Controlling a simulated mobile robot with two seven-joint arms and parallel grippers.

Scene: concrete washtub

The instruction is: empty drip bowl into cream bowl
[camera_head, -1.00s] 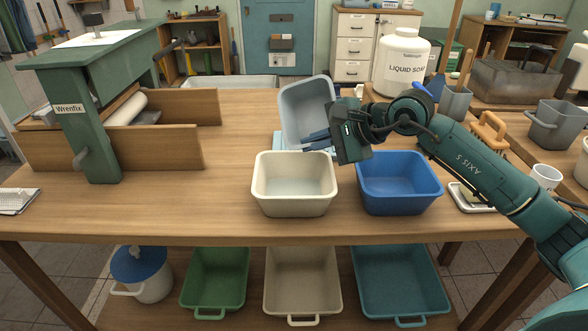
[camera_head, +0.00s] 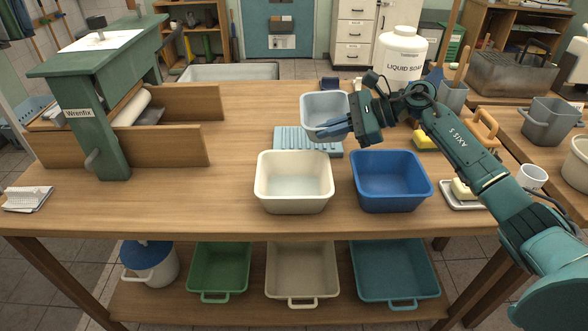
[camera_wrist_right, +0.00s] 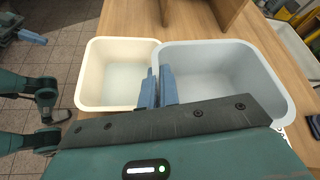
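The drip bowl is a light grey-blue bowl (camera_head: 325,104), close to level at the back edge of the ribbed blue drip mat (camera_head: 305,142). I cannot tell whether it touches the mat. My right gripper (camera_head: 335,128) is shut on its near rim. In the right wrist view the blue fingers (camera_wrist_right: 158,88) pinch the wall of the grey bowl (camera_wrist_right: 225,75), which looks empty. The cream bowl (camera_head: 294,203) stands upright on the table in front of the mat; its floor is pale, and I cannot make out any liquid. A blue fingertip of my left gripper (camera_wrist_right: 32,38) shows in the right wrist view.
A blue bowl (camera_head: 392,203) stands right of the cream bowl. A yellow sponge (camera_head: 425,139), a soap dish (camera_head: 462,204) and a liquid soap jug (camera_head: 402,55) are on the right. The green wringer (camera_head: 95,120) stands left. The table between wringer and cream bowl is clear.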

